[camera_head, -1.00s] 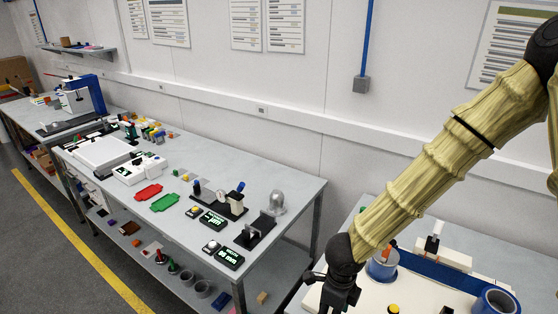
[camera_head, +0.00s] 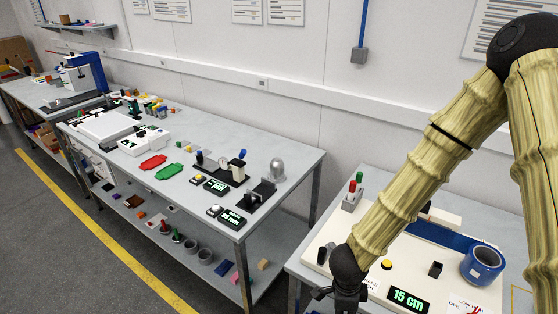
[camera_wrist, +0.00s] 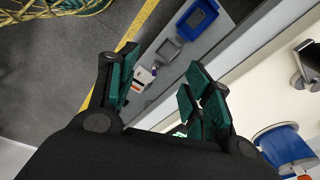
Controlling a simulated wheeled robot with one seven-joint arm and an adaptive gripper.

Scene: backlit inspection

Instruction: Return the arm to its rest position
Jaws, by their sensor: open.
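My gripper (camera_head: 345,293) hangs low in front of the near-left edge of the right-hand bench in the head view, below my wood-patterned arm. In the wrist view, my gripper (camera_wrist: 160,88) has its green-padded fingers spread apart with nothing between them. Beyond the fingers are grey floor and the edge of a bench. My forearm slants from upper right to lower left, across part of the right bench and its white board (camera_head: 450,290), hiding what is behind it.
A long grey bench (camera_head: 290,160) with devices stands left. A yellow line (camera_head: 110,245) crosses open floor.

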